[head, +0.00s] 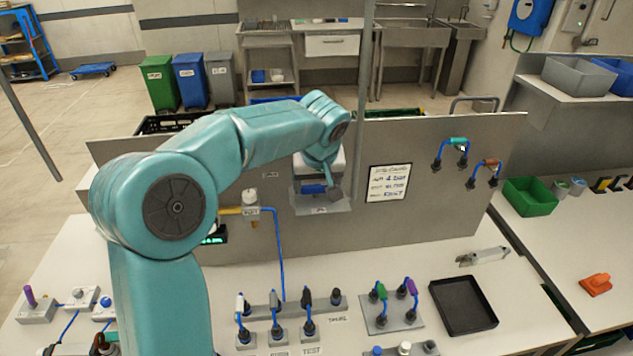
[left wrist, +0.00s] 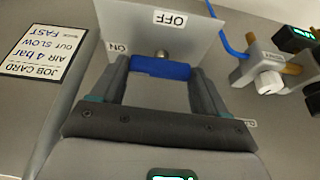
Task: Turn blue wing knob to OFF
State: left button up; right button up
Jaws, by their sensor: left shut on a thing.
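The blue wing knob (left wrist: 160,67) is mounted on a grey plate (left wrist: 207,38) on the upright panel. An OFF label (left wrist: 170,18) and an ON label (left wrist: 117,48) are on this plate. In the wrist view the knob's bar lies nearly crosswise, with its left end toward ON. My left gripper (left wrist: 161,78) is shut on the knob, one finger at each end of the bar. In the head view the knob (head: 313,189) shows just below my left gripper (head: 320,172), which partly hides it. My right gripper is not in view.
A job card (head: 388,182) is on the panel (head: 430,170) right of the knob. A valve with a white knob (head: 249,197) and blue hose is left of it. Below, the bench holds several hose plugs and a black tray (head: 463,304).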

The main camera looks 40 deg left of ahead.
pick_arm(q)
jog(key=m+h, duration=0.1)
jog(key=m, duration=0.2)
jog(key=shift+a+t+b, duration=0.1)
jog(key=shift+t+b, duration=0.25)
jog(key=shift+t, duration=0.05)
jog(key=m, duration=0.2)
jog(key=m+h, duration=0.1)
jog(key=m, duration=0.1)
jog(key=shift+s+a+r+t+h, duration=0.1)
jog(key=shift+a+t+h, duration=0.05)
jog(key=shift+t+h, duration=0.15)
jog(key=m+h+p, duration=0.1)
jog(key=m+h, duration=0.1)
jog(key=m, duration=0.3)
jog(key=shift+a+m, duration=0.1)
jog(key=shift+m, duration=0.3)
jog(key=m+h, duration=0.1)
jog(key=m, duration=0.1)
jog(key=m+p, duration=0.1)
jog(key=m, duration=0.1)
jog(key=shift+a+m+g+h, duration=0.1)
jog(key=shift+m+g+h, duration=0.3)
jog(key=o, duration=1.1)
jog(key=shift+c, duration=0.2)
